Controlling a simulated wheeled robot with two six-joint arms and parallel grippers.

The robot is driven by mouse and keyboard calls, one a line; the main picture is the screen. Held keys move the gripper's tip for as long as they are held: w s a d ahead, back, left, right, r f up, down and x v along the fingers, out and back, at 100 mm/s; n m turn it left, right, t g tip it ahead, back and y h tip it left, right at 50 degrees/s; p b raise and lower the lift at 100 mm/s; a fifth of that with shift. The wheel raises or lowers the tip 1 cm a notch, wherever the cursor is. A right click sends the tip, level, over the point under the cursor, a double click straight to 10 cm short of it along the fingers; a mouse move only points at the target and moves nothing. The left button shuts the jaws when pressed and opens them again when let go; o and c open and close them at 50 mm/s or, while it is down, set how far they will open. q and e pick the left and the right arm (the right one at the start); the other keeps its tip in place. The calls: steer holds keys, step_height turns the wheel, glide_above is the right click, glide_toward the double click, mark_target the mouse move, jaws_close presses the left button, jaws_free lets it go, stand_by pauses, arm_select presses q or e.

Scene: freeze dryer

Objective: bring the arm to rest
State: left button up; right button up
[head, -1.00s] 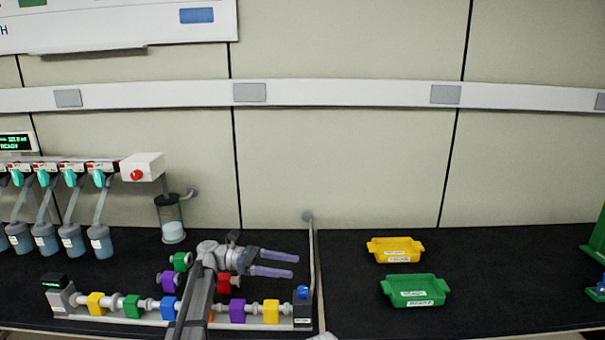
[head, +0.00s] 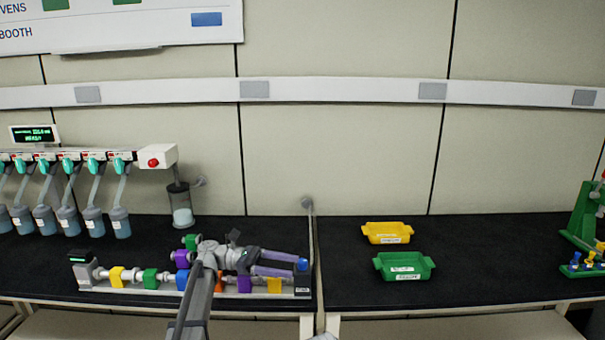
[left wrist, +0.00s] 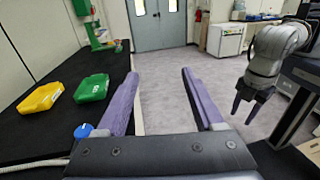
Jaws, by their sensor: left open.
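My left gripper (head: 282,265) is open and empty, with two purple fingers pointing right. In the head view it appears in front of the right part of a valve manifold (head: 133,280) with coloured blocks. Whether it touches the manifold cannot be told. In the left wrist view the purple fingers of my left gripper (left wrist: 160,95) are spread apart with only floor between them. My right gripper (left wrist: 250,98) shows at the right of the left wrist view, with dark fingers hanging down over the floor. Its opening is hard to judge.
A yellow tray (head: 388,233) and a green tray (head: 404,267) sit on the black bench right of the gripper. Flasks (head: 119,222) hang at the left beside a clear cylinder (head: 180,205). A green stand (head: 580,220) is at the far right. A blue knob (left wrist: 83,131) is close to the left finger.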

arm_select(q)
steer(key=s+f+m+t+y, duration=0.3)
steer(key=s+f+m+y, duration=0.4)
steer(key=s+f, duration=0.65)
steer(key=s+a+f+m+t+y, duration=0.2)
steer(key=s+a+f+m+y, duration=0.7)
steer(key=a, duration=0.3)
steer(key=s+d+f+m+g+y+b, duration=0.1)
steer(key=s+d+f+m+y+b, duration=0.3)
steer(key=d+f+b, duration=0.65)
arm_select(e)
step_height(320, 180, down, 10)
arm_select(q)
step_height(320, 180, up, 14)
steer(key=h+p, duration=0.1)
steer(key=p, duration=1.2)
steer(key=shift+s+f+n, duration=0.15)
steer(key=shift+s+n, duration=0.15)
steer(key=shift+s, duration=0.05)
arm_select(e)
step_height(320, 180, up, 13)
steer(key=shift+s+f, duration=0.2)
steer(key=shift+s, duration=0.05)
